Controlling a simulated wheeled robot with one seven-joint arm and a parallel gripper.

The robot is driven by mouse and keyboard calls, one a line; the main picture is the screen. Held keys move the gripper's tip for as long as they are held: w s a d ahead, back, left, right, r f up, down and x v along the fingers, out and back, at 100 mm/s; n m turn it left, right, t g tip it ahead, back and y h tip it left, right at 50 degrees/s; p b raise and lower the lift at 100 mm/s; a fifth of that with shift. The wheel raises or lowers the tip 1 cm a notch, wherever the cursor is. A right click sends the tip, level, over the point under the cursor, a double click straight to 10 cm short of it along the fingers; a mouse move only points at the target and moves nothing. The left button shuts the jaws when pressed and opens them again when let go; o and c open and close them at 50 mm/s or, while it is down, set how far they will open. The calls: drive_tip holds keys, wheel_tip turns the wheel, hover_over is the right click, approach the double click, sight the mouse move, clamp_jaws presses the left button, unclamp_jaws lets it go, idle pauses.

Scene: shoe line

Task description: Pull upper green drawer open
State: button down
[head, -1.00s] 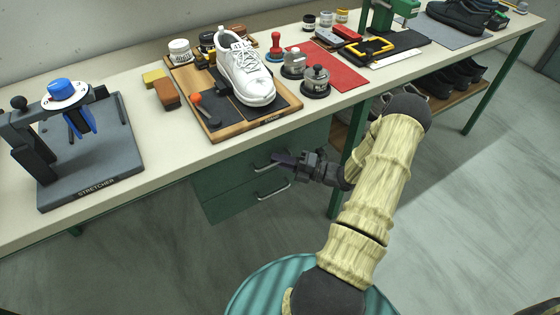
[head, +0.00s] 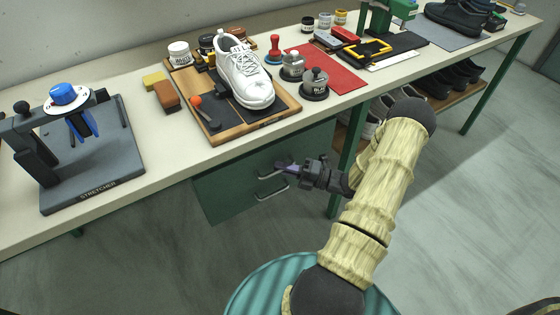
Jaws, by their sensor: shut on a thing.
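The green drawer unit (head: 225,186) hangs under the workbench, with two metal bar handles on its front. My gripper (head: 283,167) is at the right end of the upper drawer's handle (head: 268,175), with its dark fingers shut on it. The fingers hide that end of the handle. The lower handle (head: 271,196) is free, just below. The upper drawer front (head: 235,170) seems to stand slightly forward; how far is hard to tell from this angle.
A green bench leg (head: 347,165) stands close to the right of my gripper. The bench top above holds a white shoe (head: 246,72) on a wooden board and a stretcher (head: 85,160). The floor in front of the drawers (head: 170,265) is clear.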

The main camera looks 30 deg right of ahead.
drive_tip(key=s+p, duration=0.6)
drive_tip(key=s, duration=1.7)
drive_tip(key=shift+s+d, duration=0.3)
drive_tip(key=shift+d, duration=0.1)
drive_tip(key=c, duration=1.8)
unclamp_jaws()
drive_tip(key=shift+o, duration=0.2)
drive_tip(key=b+v, duration=0.2)
drive_tip(key=v, duration=1.5)
drive_tip(key=shift+d+f, duration=0.15)
drive_tip(key=shift+d, duration=0.05)
drive_tip(key=shift+s, duration=0.15)
